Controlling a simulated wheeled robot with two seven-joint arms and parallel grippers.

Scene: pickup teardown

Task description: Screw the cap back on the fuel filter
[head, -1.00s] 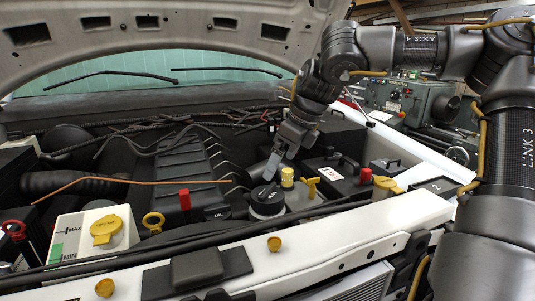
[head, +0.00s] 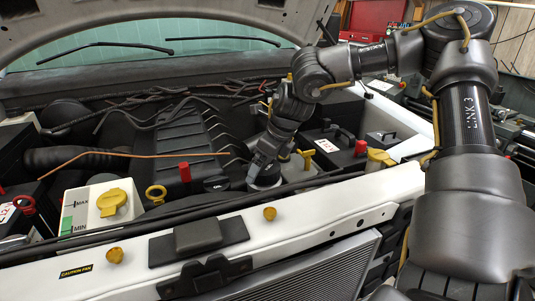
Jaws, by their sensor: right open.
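The fuel filter (head: 265,183), which I take to be the dark round canister with a pale band, stands in the engine bay right of the black engine cover. My right gripper (head: 262,168) points down over its top. The jaws are open around or just above the black cap. The gripper hides most of the cap, so I cannot tell whether the fingers touch it or how it sits. My left gripper is not in view.
A yellow T-handle (head: 307,158) and a black box with a red knob (head: 361,148) stand to the right. The white front crossmember (head: 330,207) runs along the near side.

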